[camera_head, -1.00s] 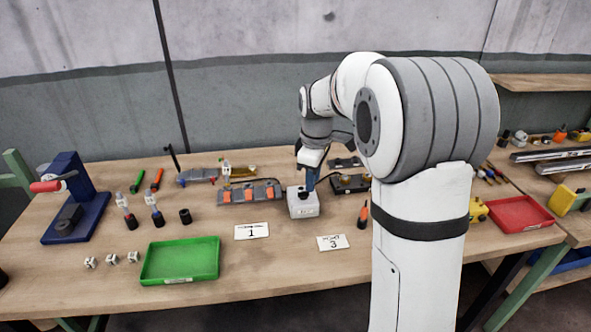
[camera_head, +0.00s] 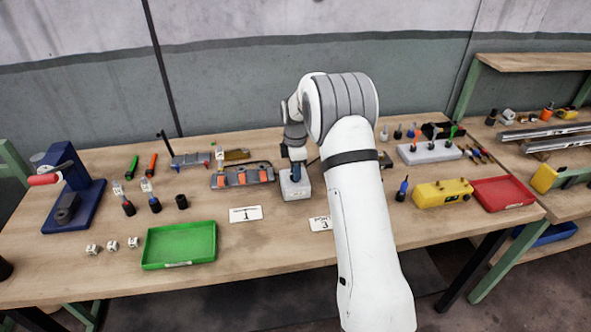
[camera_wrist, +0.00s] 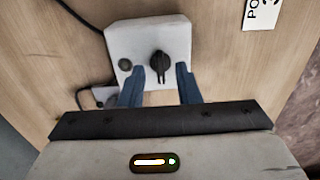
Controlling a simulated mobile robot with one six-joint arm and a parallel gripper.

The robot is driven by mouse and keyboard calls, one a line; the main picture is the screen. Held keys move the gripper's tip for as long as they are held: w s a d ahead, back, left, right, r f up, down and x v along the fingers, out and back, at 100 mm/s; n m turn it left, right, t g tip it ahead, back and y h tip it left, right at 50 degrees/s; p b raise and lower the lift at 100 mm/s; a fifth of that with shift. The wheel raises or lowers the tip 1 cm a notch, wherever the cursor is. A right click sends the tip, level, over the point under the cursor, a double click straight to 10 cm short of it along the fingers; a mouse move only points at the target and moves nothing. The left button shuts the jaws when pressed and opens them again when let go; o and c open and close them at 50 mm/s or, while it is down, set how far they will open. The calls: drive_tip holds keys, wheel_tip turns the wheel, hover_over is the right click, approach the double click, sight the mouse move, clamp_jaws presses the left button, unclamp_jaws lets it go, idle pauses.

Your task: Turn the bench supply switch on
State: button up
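The bench supply appears to be the small white box (camera_head: 294,190) on the table, below my gripper. In the wrist view the white box (camera_wrist: 146,36) has a black rotary switch (camera_wrist: 160,63) and a smaller dark round part (camera_wrist: 125,64) to its left. The switch's ridge points toward my gripper. My gripper (camera_wrist: 161,72) is open, with one blue finger on each side of the switch and a visible gap to each. In the head view my gripper (camera_head: 295,169) is over the box, partly hidden by my wrist.
An orange-switched power strip (camera_head: 243,178) lies close left of the box. Label cards (camera_head: 245,214) lie in front. A green tray (camera_head: 180,246) is at front left; a yellow box (camera_head: 442,193) and red tray (camera_head: 503,192) are at right. A dark cable (camera_wrist: 82,14) runs beside the box.

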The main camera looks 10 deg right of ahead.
drive_tip(key=shift+f, duration=0.55)
drive_tip(key=shift+c, duration=0.2)
clamp_jaws()
